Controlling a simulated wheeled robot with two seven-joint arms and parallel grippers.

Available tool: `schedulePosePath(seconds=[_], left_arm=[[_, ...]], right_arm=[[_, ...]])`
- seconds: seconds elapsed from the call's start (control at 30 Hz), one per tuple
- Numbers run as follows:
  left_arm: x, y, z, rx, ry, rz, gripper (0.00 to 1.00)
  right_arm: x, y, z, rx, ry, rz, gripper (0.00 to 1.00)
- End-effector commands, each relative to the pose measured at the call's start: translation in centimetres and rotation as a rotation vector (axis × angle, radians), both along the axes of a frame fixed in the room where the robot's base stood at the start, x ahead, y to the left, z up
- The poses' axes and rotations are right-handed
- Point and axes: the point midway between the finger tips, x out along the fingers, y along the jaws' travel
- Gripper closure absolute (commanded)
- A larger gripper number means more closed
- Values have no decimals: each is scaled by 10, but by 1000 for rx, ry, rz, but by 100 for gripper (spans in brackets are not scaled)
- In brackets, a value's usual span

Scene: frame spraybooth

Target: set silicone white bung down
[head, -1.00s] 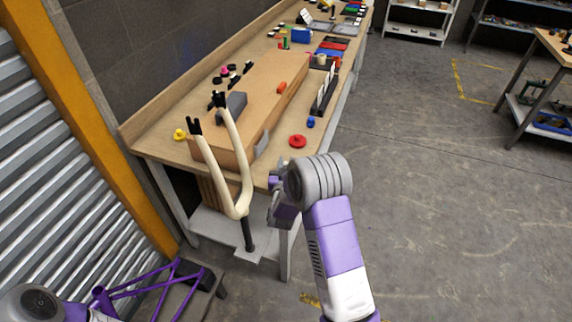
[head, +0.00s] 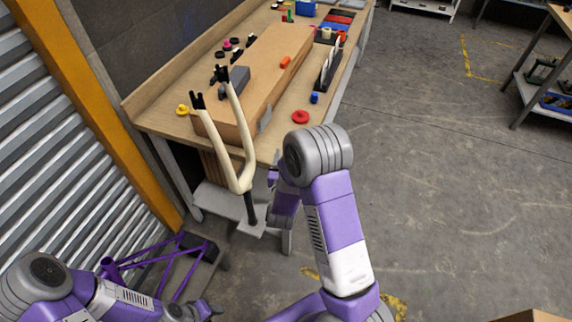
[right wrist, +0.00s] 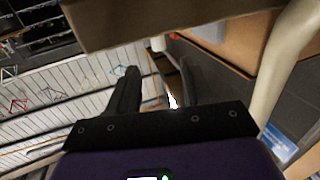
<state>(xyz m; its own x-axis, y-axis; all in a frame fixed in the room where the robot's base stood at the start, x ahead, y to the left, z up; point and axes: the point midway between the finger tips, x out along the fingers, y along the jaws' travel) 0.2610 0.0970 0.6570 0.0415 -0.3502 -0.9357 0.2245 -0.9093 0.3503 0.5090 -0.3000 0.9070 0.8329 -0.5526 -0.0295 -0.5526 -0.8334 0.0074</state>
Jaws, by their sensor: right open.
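I cannot pick out a white silicone bung with certainty. In the right wrist view a small pale piece (right wrist: 158,43) shows just under the bench edge, and a bright white patch lies between the fingers; I cannot tell what either is. My right gripper (right wrist: 148,92) is open, close to the bench's front edge; in the head view it is mostly hidden behind my arm. The cream fork (head: 241,170) stands upright on a stand before the bench, with black pieces on both leg tips. My left gripper (head: 208,308) is low at the bottom, its fingers unclear.
The wooden bench (head: 160,112) carries a long brown box (head: 265,75), a yellow piece (head: 183,109), a red disc (head: 300,117), a blue piece (head: 314,98) and a black rack (head: 328,70). A purple frame (head: 165,265) lies low at left.

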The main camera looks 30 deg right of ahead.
Motion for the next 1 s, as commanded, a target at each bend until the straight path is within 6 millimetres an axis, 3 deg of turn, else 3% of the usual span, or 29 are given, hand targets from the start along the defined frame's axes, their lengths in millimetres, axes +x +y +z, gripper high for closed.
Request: schedulePosePath(seconds=[0.1,0.3,1.0], left_arm=[[0,0,1,0,0,0,57],[0,0,1,0,0,0,57],[0,0,1,0,0,0,57]], right_arm=[[-17,12,1,-1,3,2,50],[-32,22,1,-1,0,1,50],[-34,22,1,-1,0,0,50]])
